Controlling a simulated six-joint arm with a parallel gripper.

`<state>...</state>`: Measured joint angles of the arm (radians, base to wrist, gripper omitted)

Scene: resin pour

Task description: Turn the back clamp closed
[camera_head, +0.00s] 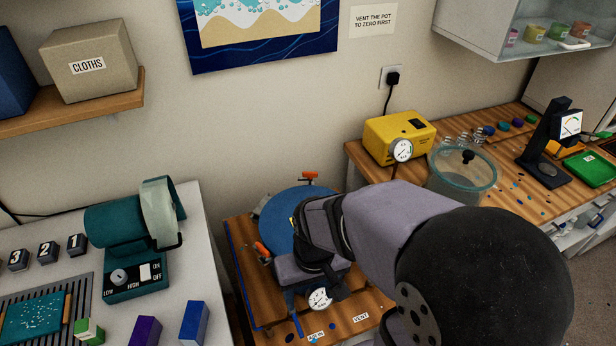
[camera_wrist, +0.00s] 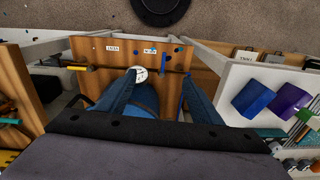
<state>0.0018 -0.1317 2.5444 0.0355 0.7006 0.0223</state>
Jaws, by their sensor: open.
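The blue pot lid (camera_head: 285,205) sits on a low wooden stand, partly hidden by my arm. The back clamp (camera_head: 310,176) shows its orange handle at the lid's far edge; whether it is closed is unclear. Another orange-handled clamp (camera_head: 262,250) is at the lid's left edge. A round gauge (camera_head: 319,298) is at the front; it also shows in the wrist view (camera_wrist: 141,73). My gripper (camera_wrist: 158,76) is open, with its two fingers apart above the lid (camera_wrist: 145,100). In the head view its fingertips are hard to make out, and the back clamp is clear of it.
A teal motor unit (camera_head: 130,225) stands on the left bench. A yellow pump (camera_head: 398,138) and a glass vessel (camera_head: 462,175) are on the right bench. A "VENT" label (camera_head: 361,317) is on the stand's front. Blue and purple blocks (camera_wrist: 253,98) show right in the wrist view.

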